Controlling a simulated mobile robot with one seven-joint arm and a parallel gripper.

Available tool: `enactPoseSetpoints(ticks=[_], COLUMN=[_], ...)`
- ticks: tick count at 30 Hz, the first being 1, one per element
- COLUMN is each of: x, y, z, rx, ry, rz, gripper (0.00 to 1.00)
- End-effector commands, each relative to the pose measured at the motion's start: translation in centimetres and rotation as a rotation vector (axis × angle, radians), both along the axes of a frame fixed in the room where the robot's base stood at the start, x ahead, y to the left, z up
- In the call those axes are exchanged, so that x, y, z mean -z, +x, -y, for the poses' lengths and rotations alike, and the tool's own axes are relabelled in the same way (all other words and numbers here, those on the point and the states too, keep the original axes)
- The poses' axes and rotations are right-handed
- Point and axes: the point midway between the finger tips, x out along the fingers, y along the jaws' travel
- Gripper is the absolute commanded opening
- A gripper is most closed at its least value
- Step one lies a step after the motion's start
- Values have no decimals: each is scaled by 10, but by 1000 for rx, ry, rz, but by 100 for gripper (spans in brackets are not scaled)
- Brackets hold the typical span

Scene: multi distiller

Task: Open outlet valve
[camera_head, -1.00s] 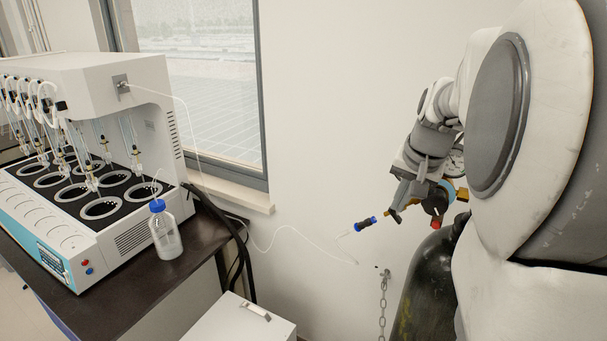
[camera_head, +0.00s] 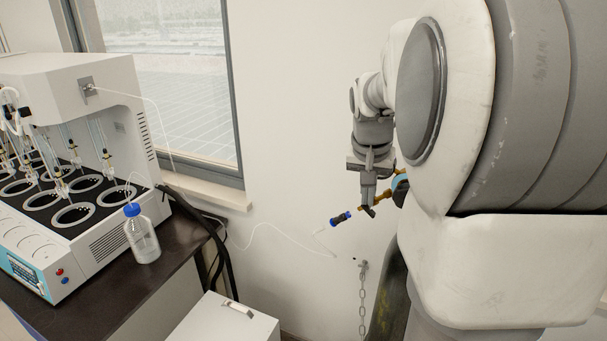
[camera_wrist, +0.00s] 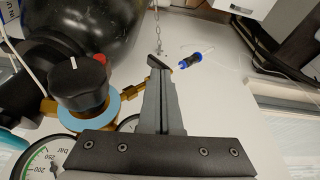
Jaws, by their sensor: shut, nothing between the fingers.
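My gripper (camera_head: 369,208) is shut and empty, pointing down beside the brass outlet line (camera_head: 385,198); it also shows in the wrist view (camera_wrist: 155,66). A blue and black fitting (camera_head: 341,218) is at the line's end, just left of the fingertips, and shows right of them in the wrist view (camera_wrist: 190,61). A black knob (camera_wrist: 78,84) with a light blue ring (camera_wrist: 108,112) and a red part (camera_wrist: 99,58) is left of my fingers, apart from them. I cannot tell which part is the outlet valve. My arm hides most of the regulator in the head view.
Pressure gauges (camera_wrist: 40,158) sit close to the gripper's left. The dark gas cylinder (camera_head: 388,305) stands by a wall chain (camera_head: 362,300). A thin white tube (camera_head: 270,228) runs to the distiller (camera_head: 110,70). A glass bottle (camera_head: 143,240) and white box (camera_head: 225,320) are leftward.

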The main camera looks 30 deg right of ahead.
Motion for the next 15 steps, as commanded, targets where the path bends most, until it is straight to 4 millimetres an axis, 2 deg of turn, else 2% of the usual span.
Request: enactPoseSetpoints(ticks=[15], x=[4], y=[10], z=[-8], rx=[-4], ry=[-168], rz=[-199], gripper=[0])
